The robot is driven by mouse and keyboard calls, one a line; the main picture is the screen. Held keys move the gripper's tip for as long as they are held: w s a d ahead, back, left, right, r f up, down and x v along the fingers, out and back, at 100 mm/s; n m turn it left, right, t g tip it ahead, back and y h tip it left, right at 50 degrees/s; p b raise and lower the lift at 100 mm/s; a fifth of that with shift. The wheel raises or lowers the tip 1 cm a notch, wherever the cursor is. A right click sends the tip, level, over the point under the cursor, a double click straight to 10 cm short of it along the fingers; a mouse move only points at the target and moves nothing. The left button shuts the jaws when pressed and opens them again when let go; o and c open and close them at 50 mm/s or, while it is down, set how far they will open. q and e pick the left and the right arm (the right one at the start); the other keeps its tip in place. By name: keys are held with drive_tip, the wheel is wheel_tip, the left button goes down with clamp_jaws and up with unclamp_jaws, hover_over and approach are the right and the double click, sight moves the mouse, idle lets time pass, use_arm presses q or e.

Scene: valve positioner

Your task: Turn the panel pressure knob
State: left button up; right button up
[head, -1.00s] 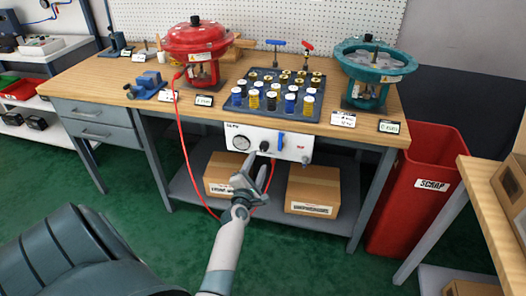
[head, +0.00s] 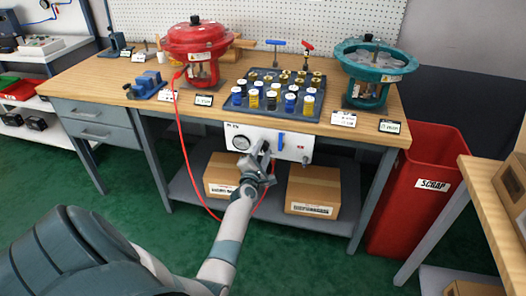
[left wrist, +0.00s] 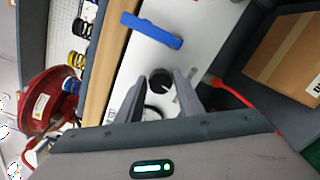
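The white pressure panel (head: 303,139) hangs under the front edge of the workbench, with a round gauge (head: 241,142) on its left and a blue lever (head: 281,141) right of its middle. My left gripper (head: 262,149) is at the panel between the gauge and the lever and hides the knob in the head view. In the left wrist view, the black knob (left wrist: 160,80) shows between the two spread fingers of my left gripper (left wrist: 161,79). Gaps show beside the knob, and I cannot tell whether it lies fully between the tips. My right gripper is out of view.
A red hose (head: 182,140) runs from the red actuator (head: 195,42) down past the panel's left side. Two cardboard boxes (head: 312,190) sit on the lower shelf. A red scrap bin (head: 405,205) stands to the right. A tray of springs (head: 310,112) lies above the panel.

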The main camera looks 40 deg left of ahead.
use_arm(q)
drive_tip(key=c, duration=0.6)
